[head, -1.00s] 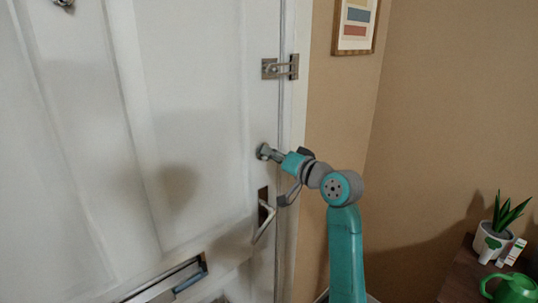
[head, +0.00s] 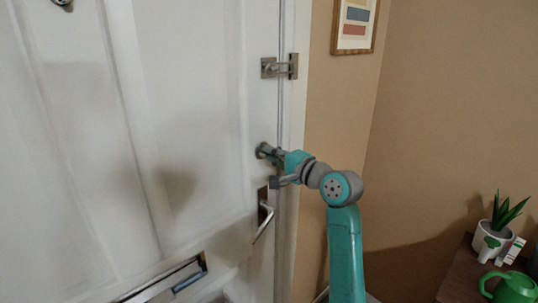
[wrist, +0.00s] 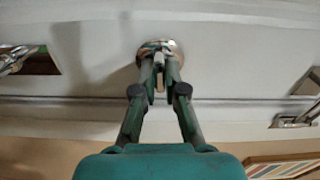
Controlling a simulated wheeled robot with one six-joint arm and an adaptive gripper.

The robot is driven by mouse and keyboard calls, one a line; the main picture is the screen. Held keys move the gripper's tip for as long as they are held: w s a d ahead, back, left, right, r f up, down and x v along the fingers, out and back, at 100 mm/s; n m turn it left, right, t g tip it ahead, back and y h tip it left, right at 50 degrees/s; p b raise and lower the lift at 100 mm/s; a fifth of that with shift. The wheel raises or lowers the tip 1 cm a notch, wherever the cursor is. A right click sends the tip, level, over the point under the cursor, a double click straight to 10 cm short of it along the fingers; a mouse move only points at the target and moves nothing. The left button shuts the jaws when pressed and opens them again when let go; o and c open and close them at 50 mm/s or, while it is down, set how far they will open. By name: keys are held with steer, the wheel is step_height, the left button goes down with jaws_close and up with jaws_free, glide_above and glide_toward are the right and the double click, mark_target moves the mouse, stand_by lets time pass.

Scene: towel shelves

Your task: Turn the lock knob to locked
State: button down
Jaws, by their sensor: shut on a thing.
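The lock knob (wrist: 160,47) is a small metal piece on a round plate on the white door (head: 200,110). In the wrist view my gripper (wrist: 160,62) has both fingers closed on the knob, which partly hides it. In the head view the round plate (head: 263,150) shows at the door's right edge, and my gripper (head: 276,158) reaches it from the right. The knob's exact angle is hard to tell behind the fingers.
A lever handle (head: 264,220) sits just below the lock, and a metal latch (head: 280,67) sits above it. A mail slot (head: 175,280) is low on the door. At the right, a dark table (head: 455,275) holds a potted plant (head: 492,240) and a green watering can (head: 512,288).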

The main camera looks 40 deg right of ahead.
steer(key=shift+m, duration=0.4)
steer(key=c, duration=1.2)
jaws_free()
steer(key=shift+c, duration=0.2)
steer(key=shift+s, duration=0.1)
steer(key=s, duration=1.1)
steer(key=shift+s+d, duration=0.2)
steer(key=shift+s, duration=0.1)
